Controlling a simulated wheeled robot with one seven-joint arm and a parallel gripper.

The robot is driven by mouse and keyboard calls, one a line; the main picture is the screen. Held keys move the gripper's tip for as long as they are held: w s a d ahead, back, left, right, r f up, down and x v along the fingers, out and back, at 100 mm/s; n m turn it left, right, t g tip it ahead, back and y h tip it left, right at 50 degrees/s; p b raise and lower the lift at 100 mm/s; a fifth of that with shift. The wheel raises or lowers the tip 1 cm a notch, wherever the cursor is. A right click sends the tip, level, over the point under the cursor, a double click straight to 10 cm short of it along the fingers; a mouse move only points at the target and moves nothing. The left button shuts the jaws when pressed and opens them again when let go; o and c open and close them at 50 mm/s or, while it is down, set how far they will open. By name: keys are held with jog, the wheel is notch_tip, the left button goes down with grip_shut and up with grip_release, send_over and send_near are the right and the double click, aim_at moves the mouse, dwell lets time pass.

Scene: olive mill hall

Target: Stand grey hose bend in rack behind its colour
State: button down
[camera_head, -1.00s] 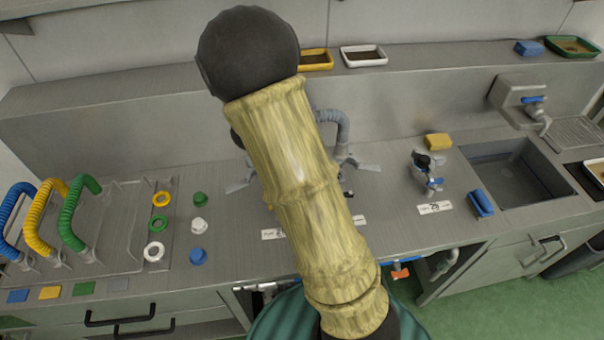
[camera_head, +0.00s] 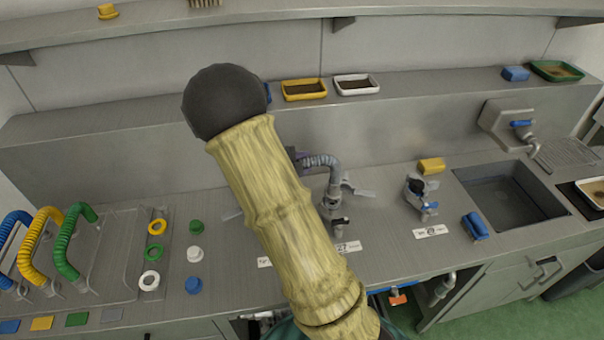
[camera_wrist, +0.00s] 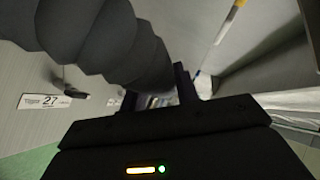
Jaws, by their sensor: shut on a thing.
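The grey hose bend (camera_head: 322,162) is a ribbed, curved tube above the counter by the label 27, with its lower end at or over a metal holder (camera_head: 336,208). I cannot tell whether they touch. My gripper is mostly hidden behind my arm in the head view; in the wrist view my gripper (camera_wrist: 158,92) is shut on the bend, whose dark ribs (camera_wrist: 105,40) fill the upper left. The rack (camera_head: 122,268) stands at the left with blue, yellow and green bends. Colour squares lie in front, and the space behind the grey square (camera_head: 112,315) is bare.
Rings and caps, such as a white cap (camera_head: 195,254), lie right of the rack. Trays stand on the back ledge.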

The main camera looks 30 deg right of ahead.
jog(key=shift+d, duration=0.1)
jog(key=shift+w+f, duration=0.1)
jog(key=shift+f+p, duration=0.4)
jog(key=shift+f, duration=1.55)
jog(key=c, duration=1.1)
grip_release()
jog(key=shift+f, duration=0.1)
jog(key=shift+o, duration=0.2)
jog(key=b+v, duration=0.2)
jog(key=v, duration=1)
